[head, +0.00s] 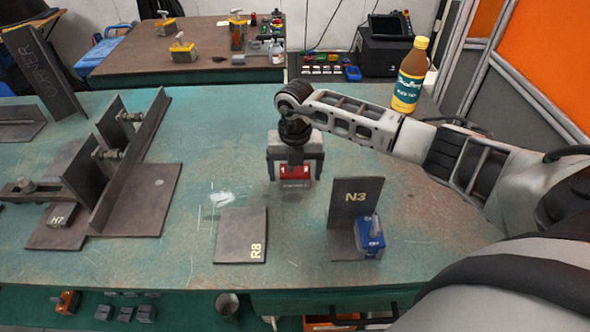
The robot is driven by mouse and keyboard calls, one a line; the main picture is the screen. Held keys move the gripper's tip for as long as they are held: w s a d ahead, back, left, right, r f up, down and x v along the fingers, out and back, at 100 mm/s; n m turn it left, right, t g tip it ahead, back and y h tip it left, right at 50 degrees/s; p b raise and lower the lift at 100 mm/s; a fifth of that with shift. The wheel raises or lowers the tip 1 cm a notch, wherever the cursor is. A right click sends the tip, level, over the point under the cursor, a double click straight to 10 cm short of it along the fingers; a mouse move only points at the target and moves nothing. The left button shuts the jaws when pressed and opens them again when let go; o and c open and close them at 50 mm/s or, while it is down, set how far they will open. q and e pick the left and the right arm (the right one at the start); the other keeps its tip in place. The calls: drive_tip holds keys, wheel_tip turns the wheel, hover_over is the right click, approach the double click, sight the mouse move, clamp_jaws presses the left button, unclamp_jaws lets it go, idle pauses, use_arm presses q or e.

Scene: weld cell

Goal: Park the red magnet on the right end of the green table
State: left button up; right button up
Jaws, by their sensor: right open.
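The red magnet (294,173) is near the middle of the green table (390,262), behind the N3 bracket. My right gripper (294,180) points down over it, with one finger on each side. The fingers are spread wider than the magnet, so the gripper is open. The gripper body hides the magnet's top. A dark patch, perhaps shadow, lies just in front; I cannot tell whether the magnet rests flat on the table. My left gripper is not in the head view.
An upright N3 plate (352,196) with a blue magnet (370,236) stands in front. A flat R8 plate (241,236) lies left of it. Clamped steel plates (130,200) fill the left end. A yellow-capped bottle (409,78) stands at the back right.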

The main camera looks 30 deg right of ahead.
sight(295, 169)
use_arm(q)
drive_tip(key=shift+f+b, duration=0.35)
drive_tip(key=shift+b, duration=0.2)
use_arm(e)
wheel_tip(295, 169, up, 12)
wheel_tip(295, 169, down, 12)
drive_tip(key=shift+f+p, duration=0.1)
drive_tip(key=shift+p, duration=0.55)
drive_tip(key=shift+w+r, duration=0.1)
drive_tip(key=shift+r, duration=1.5)
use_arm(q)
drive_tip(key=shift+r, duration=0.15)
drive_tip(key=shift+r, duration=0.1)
